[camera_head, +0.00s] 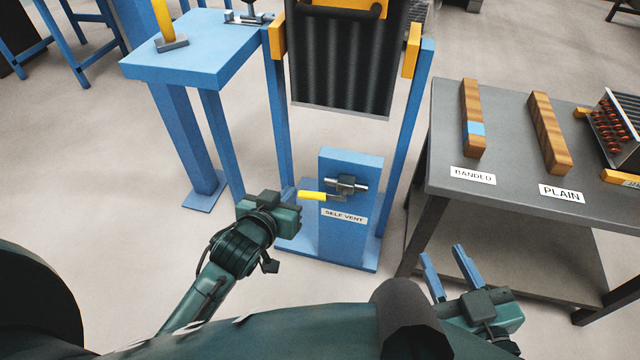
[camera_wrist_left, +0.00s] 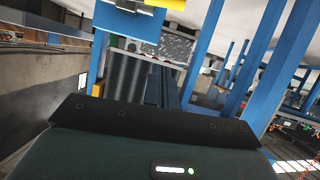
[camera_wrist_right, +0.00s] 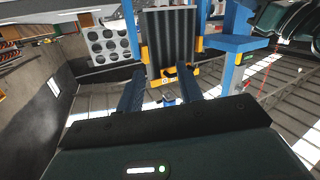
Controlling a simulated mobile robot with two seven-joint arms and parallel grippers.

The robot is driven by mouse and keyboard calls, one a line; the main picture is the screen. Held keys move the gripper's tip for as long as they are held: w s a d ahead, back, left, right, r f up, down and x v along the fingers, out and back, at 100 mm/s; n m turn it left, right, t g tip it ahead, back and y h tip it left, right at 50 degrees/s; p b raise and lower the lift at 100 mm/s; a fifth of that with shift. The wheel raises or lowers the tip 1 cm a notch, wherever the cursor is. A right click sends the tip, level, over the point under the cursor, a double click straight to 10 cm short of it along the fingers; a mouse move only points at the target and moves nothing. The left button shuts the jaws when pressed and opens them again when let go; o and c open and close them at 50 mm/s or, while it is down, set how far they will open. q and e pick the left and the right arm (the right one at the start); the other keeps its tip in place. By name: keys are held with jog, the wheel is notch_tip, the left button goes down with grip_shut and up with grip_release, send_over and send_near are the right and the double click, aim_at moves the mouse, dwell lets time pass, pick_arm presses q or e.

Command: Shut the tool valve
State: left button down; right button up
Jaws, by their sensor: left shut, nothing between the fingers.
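A valve (camera_head: 346,184) with a yellow handle (camera_head: 312,195) sits on a blue pedestal (camera_head: 350,160) whose label reads "SELF VENT"; no label in view reads "tool valve". The handle lies about level and points left from the valve body. My left gripper (camera_head: 289,193) is shut and empty just left of the handle's free end; whether it touches the handle I cannot tell.
A blue frame with posts (camera_head: 405,140) and a dark ribbed panel (camera_head: 345,60) stands behind the pedestal. A blue table (camera_head: 190,55) is at the left. A grey table (camera_head: 500,205) with wooden bars marked "BANDED" and "PLAIN" is at the right.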

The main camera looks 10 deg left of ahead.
pick_arm(q)
jog(key=b, duration=0.4)
send_over(304, 193)
jog(key=shift+n, duration=0.4)
jog(key=f, duration=0.5)
jog(key=shift+s+d, duration=0.2)
jog(key=shift+s, duration=0.15)
jog(key=f+b, duration=0.1)
jog(key=s+f, duration=0.1)
jog(key=f, duration=0.1)
jog(key=shift+d+f+b, duration=0.2)
jog(key=shift+f+b, duration=0.1)
jog(key=shift+b, duration=0.1)
pick_arm(e)
jog(key=shift+s+a+f+n+t+y, duration=0.5)
jog(key=shift+a+f+n+t+y, duration=0.25)
jog(key=shift+t+y, duration=0.3)
pick_arm(q)
jog(key=shift+a+f, duration=0.1)
jog(key=shift+f, duration=0.05)
pick_arm(e)
jog(key=shift+r, duration=0.1)
